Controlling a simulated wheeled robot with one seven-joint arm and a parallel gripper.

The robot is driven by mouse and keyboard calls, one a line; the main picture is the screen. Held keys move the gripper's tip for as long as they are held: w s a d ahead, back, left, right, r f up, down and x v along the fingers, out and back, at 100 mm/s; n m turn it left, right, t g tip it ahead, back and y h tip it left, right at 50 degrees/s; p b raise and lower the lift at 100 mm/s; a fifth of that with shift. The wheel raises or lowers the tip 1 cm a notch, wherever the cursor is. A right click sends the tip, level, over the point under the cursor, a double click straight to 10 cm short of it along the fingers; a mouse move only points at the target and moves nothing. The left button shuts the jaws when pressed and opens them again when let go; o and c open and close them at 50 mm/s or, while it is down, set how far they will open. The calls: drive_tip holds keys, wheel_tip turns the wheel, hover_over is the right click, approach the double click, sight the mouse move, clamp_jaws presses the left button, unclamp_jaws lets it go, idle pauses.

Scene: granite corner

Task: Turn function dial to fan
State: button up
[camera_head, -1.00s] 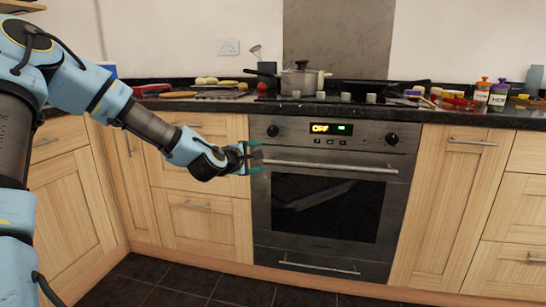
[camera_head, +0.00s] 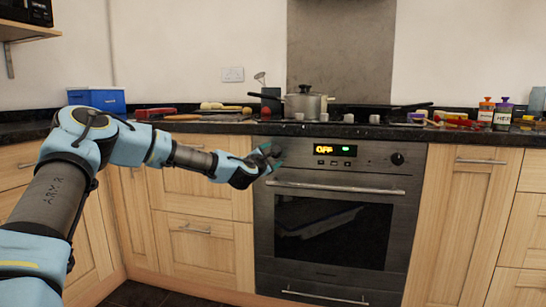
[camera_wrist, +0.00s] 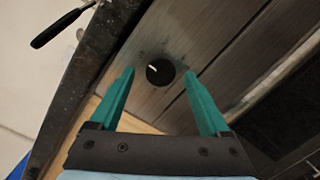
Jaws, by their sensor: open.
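The oven (camera_head: 333,222) has a steel control panel with a lit display (camera_head: 336,150) reading "OFF". In the wrist view, a round black dial (camera_wrist: 161,72) with a white pointer mark sits on the panel. My gripper (camera_wrist: 158,73) is open, with one green fingertip on either side of this dial and gaps between them; whether the tips reach the panel is unclear. In the head view, my gripper (camera_head: 274,156) is at the panel's left end and hides the left dial. The right dial (camera_head: 397,159) is in plain view.
The oven door handle (camera_head: 335,187) runs just below the panel. The dark worktop (camera_head: 225,126) overhangs above it, with a pot (camera_head: 302,104) on the hob. Wooden cupboards (camera_head: 201,190) flank the oven. The space before the oven door is clear.

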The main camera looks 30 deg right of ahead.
drive_tip(key=shift+w+d, duration=0.3)
drive_tip(key=shift+d, duration=0.1)
clamp_jaws()
idle(0.4)
